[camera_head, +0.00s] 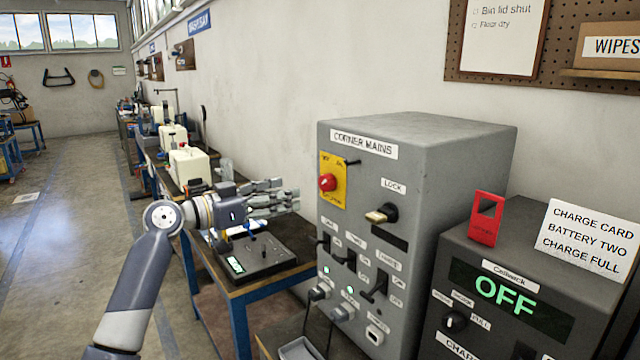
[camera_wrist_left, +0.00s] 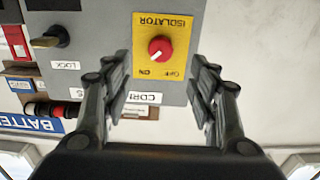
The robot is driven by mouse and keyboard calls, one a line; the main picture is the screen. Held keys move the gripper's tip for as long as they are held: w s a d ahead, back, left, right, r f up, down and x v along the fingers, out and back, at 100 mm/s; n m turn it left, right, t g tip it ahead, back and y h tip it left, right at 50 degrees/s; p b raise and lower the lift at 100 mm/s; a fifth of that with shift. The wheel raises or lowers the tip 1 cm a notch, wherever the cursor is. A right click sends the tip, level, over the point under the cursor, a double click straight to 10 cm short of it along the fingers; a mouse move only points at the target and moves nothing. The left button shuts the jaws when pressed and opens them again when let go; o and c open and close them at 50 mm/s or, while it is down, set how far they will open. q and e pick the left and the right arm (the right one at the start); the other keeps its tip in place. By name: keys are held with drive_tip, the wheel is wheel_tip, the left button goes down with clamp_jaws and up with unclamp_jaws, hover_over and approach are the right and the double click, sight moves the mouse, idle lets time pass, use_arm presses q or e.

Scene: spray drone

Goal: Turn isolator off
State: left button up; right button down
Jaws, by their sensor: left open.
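The isolator is a red rotary knob (camera_head: 327,182) on a yellow plate (camera_head: 333,196), at the upper left of the front of the grey Corner Mains box (camera_head: 450,135). The knob also shows in the left wrist view (camera_wrist_left: 160,50), upside down, with a white pointer mark and OFF and ON labels on the plate. My left gripper (camera_head: 290,196) is open and empty, a short way in front of the knob and apart from it. In the left wrist view its fingers (camera_wrist_left: 160,95) stand either side of the yellow plate. My right gripper is not in view.
A lock with a brass key (camera_head: 381,214) sits right of the isolator, above several black switches (camera_head: 350,260). A dark charger box reading OFF (camera_head: 520,290) stands at right with a red tag (camera_head: 486,218) and a white card (camera_head: 588,240). A bench (camera_head: 215,262) lies below my arm.

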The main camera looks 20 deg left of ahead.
sight(322, 182)
use_arm(q)
drive_tip(key=p+x, duration=0.1)
drive_tip(key=x, duration=0.2)
drive_tip(key=p+x, duration=0.1)
drive_tip(key=x, duration=0.2)
drive_tip(key=r+p+x, duration=0.1)
drive_tip(key=x, duration=0.2)
drive_tip(key=shift+w, duration=0.1)
drive_tip(key=shift+p+x, duration=0.4)
drive_tip(key=shift+x, duration=0.45)
drive_tip(key=shift+f, duration=0.2)
drive_tip(key=c, duration=1.1)
